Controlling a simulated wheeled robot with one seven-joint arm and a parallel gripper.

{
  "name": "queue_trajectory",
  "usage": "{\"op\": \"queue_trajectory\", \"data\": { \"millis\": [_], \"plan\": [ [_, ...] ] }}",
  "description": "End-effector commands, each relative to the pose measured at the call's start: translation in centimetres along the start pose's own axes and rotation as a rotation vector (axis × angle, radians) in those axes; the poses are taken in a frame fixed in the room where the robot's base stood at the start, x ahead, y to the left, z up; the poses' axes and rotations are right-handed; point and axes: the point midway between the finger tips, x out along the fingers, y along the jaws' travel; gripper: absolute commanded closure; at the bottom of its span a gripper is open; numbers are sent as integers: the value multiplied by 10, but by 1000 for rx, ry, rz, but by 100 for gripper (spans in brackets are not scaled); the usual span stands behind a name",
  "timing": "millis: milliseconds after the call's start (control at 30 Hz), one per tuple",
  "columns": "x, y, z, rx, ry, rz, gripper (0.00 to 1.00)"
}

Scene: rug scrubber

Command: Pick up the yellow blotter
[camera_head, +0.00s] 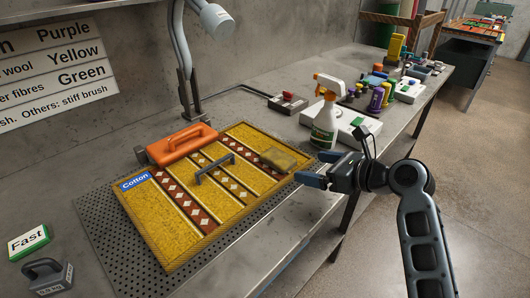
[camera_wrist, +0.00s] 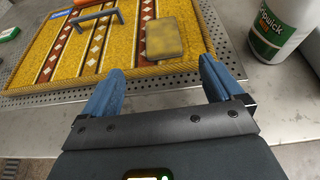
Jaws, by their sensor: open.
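A dull yellow, rounded pad, which looks like the yellow blotter (camera_head: 278,159), lies flat on the right part of the patterned yellow rug (camera_head: 228,205). In the wrist view the yellow blotter (camera_wrist: 165,38) lies beyond my fingertips, roughly centred between them. My gripper (camera_head: 318,168) is open and empty, at the right of the rug near the bench's front edge. Nothing covers the blotter.
A white spray bottle (camera_head: 325,121) stands close behind my gripper. Several bottles (camera_head: 376,98) stand farther back. A grey weight (camera_head: 47,276) sits front left.

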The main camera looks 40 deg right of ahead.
Motion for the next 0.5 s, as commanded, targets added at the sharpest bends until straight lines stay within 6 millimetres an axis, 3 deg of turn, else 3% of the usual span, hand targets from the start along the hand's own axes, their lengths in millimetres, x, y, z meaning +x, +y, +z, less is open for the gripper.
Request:
{"op": "queue_trajectory", "data": {
  "millis": [167,500],
  "plan": [
    [10,0,-1,1,1,1,6],
    [48,-3,-6,1,1,2,6]
  ]
}}
